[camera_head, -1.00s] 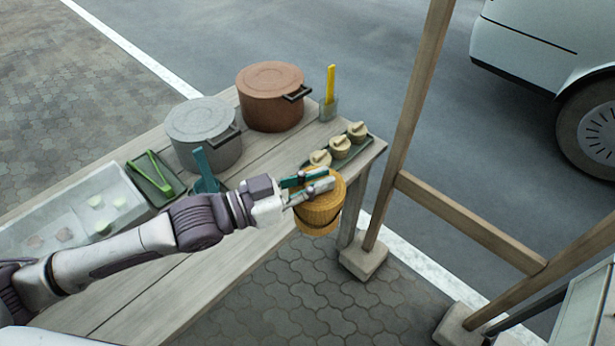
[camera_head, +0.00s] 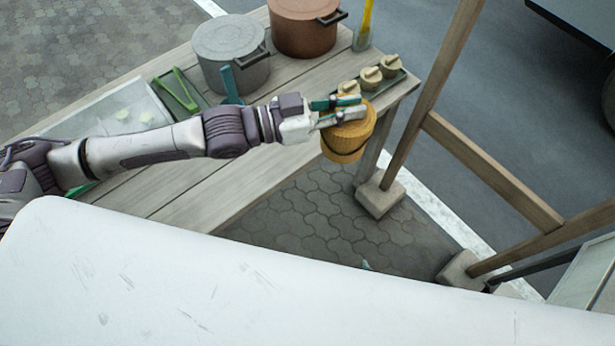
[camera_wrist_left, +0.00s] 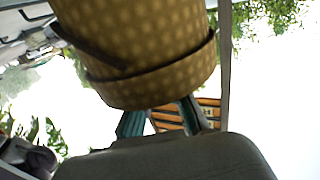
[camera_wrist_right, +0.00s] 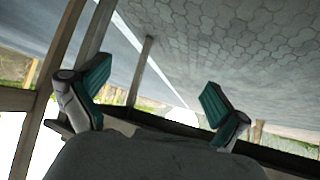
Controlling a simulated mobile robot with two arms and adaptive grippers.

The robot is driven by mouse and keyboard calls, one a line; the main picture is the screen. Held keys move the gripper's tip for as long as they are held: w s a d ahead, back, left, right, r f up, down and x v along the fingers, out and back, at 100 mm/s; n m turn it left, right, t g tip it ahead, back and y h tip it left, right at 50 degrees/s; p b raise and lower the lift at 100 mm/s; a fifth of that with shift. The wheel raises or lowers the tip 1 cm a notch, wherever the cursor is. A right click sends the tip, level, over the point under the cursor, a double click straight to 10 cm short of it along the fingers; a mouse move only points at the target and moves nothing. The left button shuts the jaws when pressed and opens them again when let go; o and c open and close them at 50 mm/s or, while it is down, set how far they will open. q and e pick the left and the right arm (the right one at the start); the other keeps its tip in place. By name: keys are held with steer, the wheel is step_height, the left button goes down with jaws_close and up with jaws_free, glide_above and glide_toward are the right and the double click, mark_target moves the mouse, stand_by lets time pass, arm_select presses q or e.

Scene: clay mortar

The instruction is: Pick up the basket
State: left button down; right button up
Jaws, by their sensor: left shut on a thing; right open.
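The basket (camera_head: 343,145) is a round, yellow-brown woven one with a dark band, held beyond the near right edge of the wooden table, above the paving. My left gripper (camera_head: 338,110) is shut on it at its top. In the left wrist view the basket (camera_wrist_left: 140,60) fills the upper middle, with the teal fingers (camera_wrist_left: 160,120) partly hidden behind it. My right gripper (camera_wrist_right: 153,100) is open and empty in the right wrist view, its teal fingers wide apart. It does not show clearly in the head view.
A wooden post (camera_head: 430,100) with a block foot (camera_head: 380,198) stands right of the basket.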

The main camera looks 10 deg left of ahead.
arm_select(q)
steer(key=shift+r, duration=0.1)
arm_select(e)
steer(key=w+a+r+t, duration=0.3)
steer(key=w+a+r, duration=0.1)
steer(key=r, duration=0.5)
steer(key=w+a+r+m+t, duration=0.1)
steer(key=w+a+r+t, duration=0.25)
steer(key=r, duration=0.45)
steer(key=w+a+r+t, duration=0.3)
steer(key=w+a+r, duration=0.15)
steer(key=r, duration=0.45)
step_height(320, 180, up, 14)
steer(key=s+a+m+t+h, duration=0.2)
steer(key=s+m+t+h, duration=0.1)
steer(key=m+h, duration=0.3)
steer(key=m+g+h, duration=0.3)
steer(key=g+h, duration=0.1)
glide_toward(334, 145)
steer(key=w, duration=0.1)
steer(key=shift+g, duration=0.25)
steer(key=x, duration=1.2)
steer(key=shift+d+r, duration=0.15)
steer(key=shift+d, duration=0.05)
